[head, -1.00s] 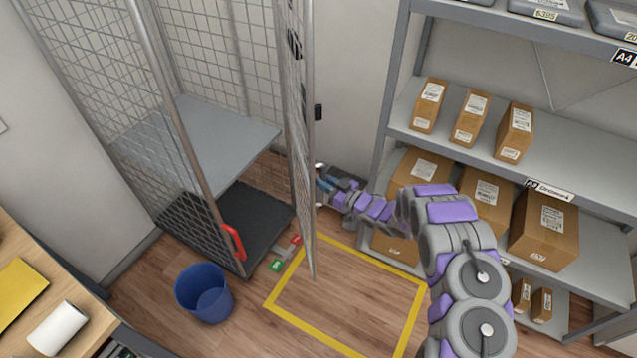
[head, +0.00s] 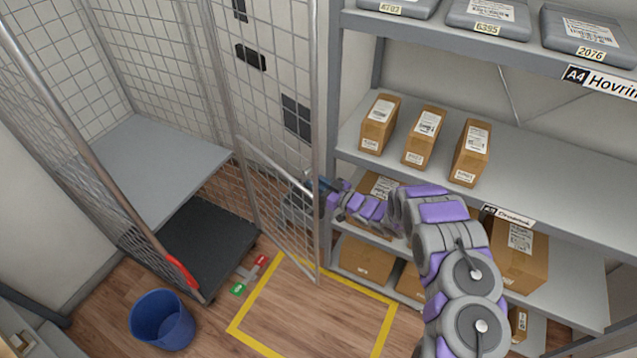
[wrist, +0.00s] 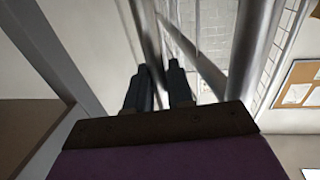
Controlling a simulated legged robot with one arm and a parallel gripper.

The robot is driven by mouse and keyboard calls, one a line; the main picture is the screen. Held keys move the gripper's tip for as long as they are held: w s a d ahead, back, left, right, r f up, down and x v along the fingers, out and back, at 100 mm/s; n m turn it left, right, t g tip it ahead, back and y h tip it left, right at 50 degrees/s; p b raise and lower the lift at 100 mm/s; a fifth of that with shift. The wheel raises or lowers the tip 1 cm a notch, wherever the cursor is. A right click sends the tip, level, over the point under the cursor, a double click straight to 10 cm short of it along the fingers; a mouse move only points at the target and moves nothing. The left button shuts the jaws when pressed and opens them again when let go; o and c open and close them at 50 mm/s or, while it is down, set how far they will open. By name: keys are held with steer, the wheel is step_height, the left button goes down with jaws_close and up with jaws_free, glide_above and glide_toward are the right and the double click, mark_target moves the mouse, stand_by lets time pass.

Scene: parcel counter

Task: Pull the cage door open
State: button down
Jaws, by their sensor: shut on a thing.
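The roll cage door (head: 320,112) is a tall wire-mesh panel in a grey tube frame. It stands swung out from the cage (head: 175,150), its free edge close to the shelving on the right. My gripper (head: 318,186) is at the lower part of that free edge, and my arm reaches to it from the right. In the wrist view my gripper's dark fingers (wrist: 160,70) are shut on a tube of the door frame (wrist: 150,35). The exact contact is partly hidden in both views.
Grey shelving (head: 345,140) with brown boxes stands close on the right, behind my arm. A blue bin (head: 162,320) is at the lower left. A yellow floor outline (head: 300,345) surrounds bare wood floor. A red handle (head: 182,272) is on the cage's front post.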

steer(key=shift+a+r, duration=0.1)
steer(key=c, duration=1.2)
jaws_free()
steer(key=shift+a, duration=0.1)
steer(key=shift+o, duration=0.2)
steer(key=p+v, duration=0.2)
steer(key=v, duration=1.5)
steer(key=shift+d+f, duration=0.2)
steer(key=shift+d, duration=0.1)
